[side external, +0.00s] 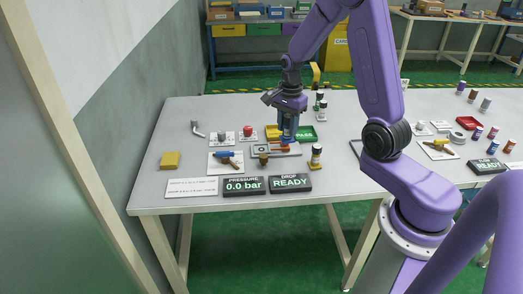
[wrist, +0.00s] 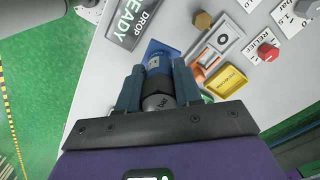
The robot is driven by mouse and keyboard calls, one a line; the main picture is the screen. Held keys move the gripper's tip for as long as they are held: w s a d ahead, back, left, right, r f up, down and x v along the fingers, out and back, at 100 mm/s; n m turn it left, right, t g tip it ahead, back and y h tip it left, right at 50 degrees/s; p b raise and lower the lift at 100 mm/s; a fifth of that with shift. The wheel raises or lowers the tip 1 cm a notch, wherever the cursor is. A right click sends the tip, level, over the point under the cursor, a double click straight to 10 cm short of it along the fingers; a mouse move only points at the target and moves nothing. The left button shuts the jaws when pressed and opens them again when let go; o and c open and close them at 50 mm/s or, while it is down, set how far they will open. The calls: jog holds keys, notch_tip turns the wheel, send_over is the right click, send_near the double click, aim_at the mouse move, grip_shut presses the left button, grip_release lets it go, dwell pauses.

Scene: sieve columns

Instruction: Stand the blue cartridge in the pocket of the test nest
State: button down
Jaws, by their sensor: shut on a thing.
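My gripper (wrist: 158,85) is shut on the blue cartridge (wrist: 157,63), which has a blue section, a dark band and a grey metal end. In the side external view, my gripper (side external: 288,134) is over the middle of the table, close to the test nest. The test nest (wrist: 224,37) is a grey plate with a dark pocket and an orange clamp (wrist: 206,67). In the wrist view the cartridge is beside the nest, apart from its pocket. A blue flat piece (wrist: 153,47) shows behind the cartridge; I cannot tell whether they touch.
A yellow tray (side external: 271,130) and a green PASS tray (side external: 307,133) lie behind the nest. The PRESSURE (side external: 244,186) and DROP READY (side external: 290,183) displays are in front. A brass knob (wrist: 203,19) is near the nest.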

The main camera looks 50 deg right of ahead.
jog(key=shift+w+d+m, duration=0.1)
jog(key=shift+w+m, duration=0.1)
jog(key=shift+m, duration=0.6)
jog(key=shift+w, duration=0.2)
jog(key=w+d+f, duration=0.2)
jog(key=w+f, duration=0.2)
jog(key=w, duration=0.4)
send_near(261, 150)
jog(key=shift+s+d+f, duration=0.1)
jog(key=shift+s+f, duration=0.05)
jog(key=shift+f, duration=0.25)
jog(key=shift+w+f, duration=0.2)
jog(key=shift+f, duration=1.35)
jog(key=shift+f, duration=0.15)
jog(key=c, duration=0.8)
grip_release()
jog(key=shift+o, duration=0.2)
